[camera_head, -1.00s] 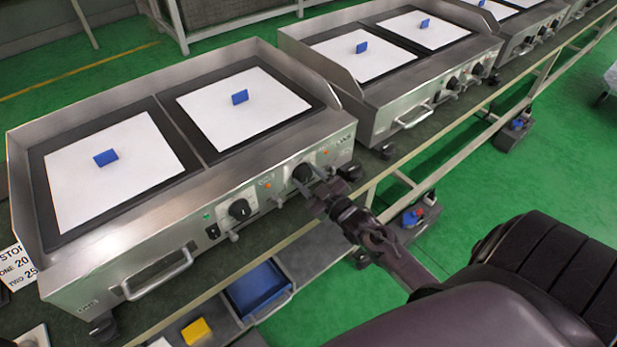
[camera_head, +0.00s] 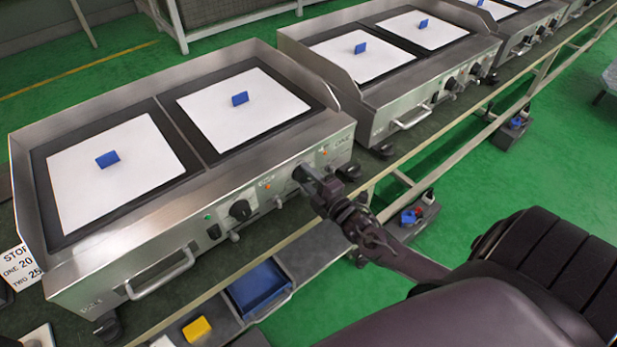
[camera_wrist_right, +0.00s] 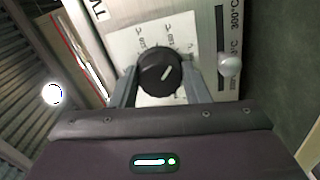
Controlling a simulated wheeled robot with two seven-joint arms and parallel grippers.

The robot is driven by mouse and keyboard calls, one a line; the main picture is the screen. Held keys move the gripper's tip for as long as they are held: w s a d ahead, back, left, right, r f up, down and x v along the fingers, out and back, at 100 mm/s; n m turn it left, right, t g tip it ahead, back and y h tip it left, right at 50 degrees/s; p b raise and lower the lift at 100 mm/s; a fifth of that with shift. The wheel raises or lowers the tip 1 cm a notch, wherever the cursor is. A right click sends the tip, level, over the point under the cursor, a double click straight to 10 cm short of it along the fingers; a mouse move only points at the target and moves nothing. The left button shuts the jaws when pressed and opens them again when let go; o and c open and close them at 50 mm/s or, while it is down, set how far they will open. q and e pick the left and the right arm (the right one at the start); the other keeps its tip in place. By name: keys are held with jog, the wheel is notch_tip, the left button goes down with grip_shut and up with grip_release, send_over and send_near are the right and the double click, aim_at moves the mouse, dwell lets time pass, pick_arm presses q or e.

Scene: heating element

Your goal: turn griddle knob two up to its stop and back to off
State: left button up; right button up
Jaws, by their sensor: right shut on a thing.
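The nearest griddle (camera_head: 110,247) has two dark plates, each with a white sheet and a blue block on it. Its left black knob (camera_head: 240,210) is free on the front panel. My right gripper (camera_head: 305,177) is at the right knob of the same panel and largely hides it in the head view. In the right wrist view that black knob (camera_wrist_right: 160,73) sits between the two fingers, which are shut on it. Its pale pointer line slants up to the right, over a white dial plate (camera_wrist_right: 125,45). My left gripper is not in view.
A silver lever knob (camera_wrist_right: 229,64) is beside the dial. A bar handle (camera_head: 160,275) sticks out at the griddle's front left. A blue bin (camera_head: 258,287) and a yellow block (camera_head: 196,328) are below the bench. More griddles (camera_head: 400,70) stand behind to the right.

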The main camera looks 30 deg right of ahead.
jog(key=n+p, duration=0.1)
jog(key=n, duration=0.6)
jog(key=shift+r, duration=0.1)
jog(key=n+p, duration=0.1)
jog(key=n, duration=0.5)
jog(key=shift+n+p, duration=0.3)
jog(key=shift+n, duration=0.1)
jog(key=n+p, duration=0.1)
jog(key=n, duration=0.5)
jog(key=shift+a+r+p, duration=0.1)
jog(key=shift+a+p, duration=0.05)
jog(key=shift+p, duration=0.2)
jog(key=n+p, duration=0.2)
jog(key=n, duration=0.4)
jog(key=shift+n, duration=0.3)
jog(key=o, duration=1)
